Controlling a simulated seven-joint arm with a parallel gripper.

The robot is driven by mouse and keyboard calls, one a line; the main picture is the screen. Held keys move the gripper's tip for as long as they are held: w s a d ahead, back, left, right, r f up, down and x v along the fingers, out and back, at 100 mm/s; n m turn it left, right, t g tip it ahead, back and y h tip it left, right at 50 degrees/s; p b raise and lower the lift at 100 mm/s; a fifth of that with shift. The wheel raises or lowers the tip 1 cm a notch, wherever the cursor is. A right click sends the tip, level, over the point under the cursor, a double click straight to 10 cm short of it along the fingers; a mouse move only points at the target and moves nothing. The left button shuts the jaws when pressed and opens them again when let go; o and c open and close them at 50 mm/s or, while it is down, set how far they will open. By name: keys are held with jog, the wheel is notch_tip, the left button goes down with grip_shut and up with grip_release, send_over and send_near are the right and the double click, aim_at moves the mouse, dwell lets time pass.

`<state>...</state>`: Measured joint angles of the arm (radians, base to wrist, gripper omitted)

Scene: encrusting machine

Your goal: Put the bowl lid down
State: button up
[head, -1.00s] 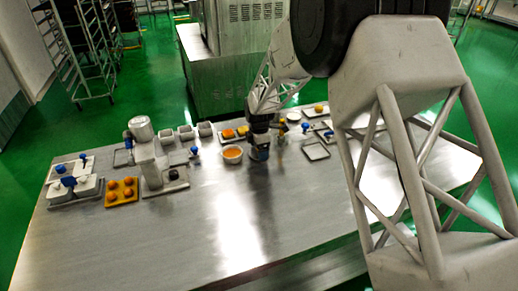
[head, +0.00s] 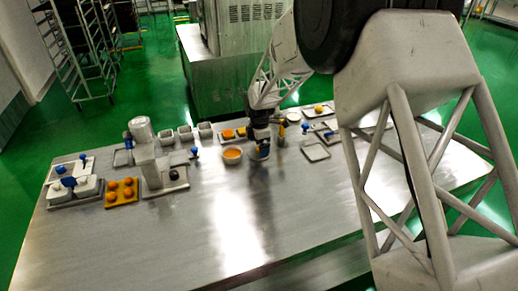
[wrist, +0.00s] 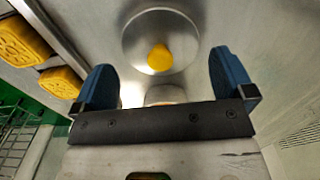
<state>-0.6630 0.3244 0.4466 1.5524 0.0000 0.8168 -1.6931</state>
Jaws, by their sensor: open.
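The round steel bowl lid with a yellow knob (wrist: 160,57) shows in the wrist view, ahead of and between my fingers. Its rim looks flat against a grey metal surface. My gripper (wrist: 165,88) is open, with its two blue fingers spread on either side and no contact with the knob visible. I cannot make out the lid in the head view. A pale rounded thing is partly hidden behind the gripper's crossbar in the wrist view.
Two yellow blocks (wrist: 22,42) show at the left in the wrist view. An orange tray of balls (head: 121,192) is at left. The front middle is clear.

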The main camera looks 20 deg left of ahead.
notch_tip(320, 180, up, 10)
jog(key=shift+f, duration=0.15)
dwell(0.3)
dwell(0.5)
jog(key=shift+d, duration=0.1)
jog(key=s+d+r+m, duration=0.4)
jog(key=d+r, duration=0.2)
jog(key=d, duration=0.5)
jog(key=s+d+r+m+t, duration=0.1)
jog(key=s+d+r+m, duration=0.3)
jog(key=d, duration=0.7)
jog(key=s+d+r+m, duration=0.3)
jog(key=d+r+m, duration=0.3)
jog(key=d, duration=0.5)
jog(key=s+d+m, duration=0.6)
jog(key=s+d, duration=0.4)
jog(key=s, duration=0.4)
jog(key=s+d+m+t, duration=0.1)
jog(key=s+d+m, duration=0.6)
jog(key=s+d, duration=0.3)
jog(key=s, duration=0.4)
jog(key=shift+d+t, duration=0.3)
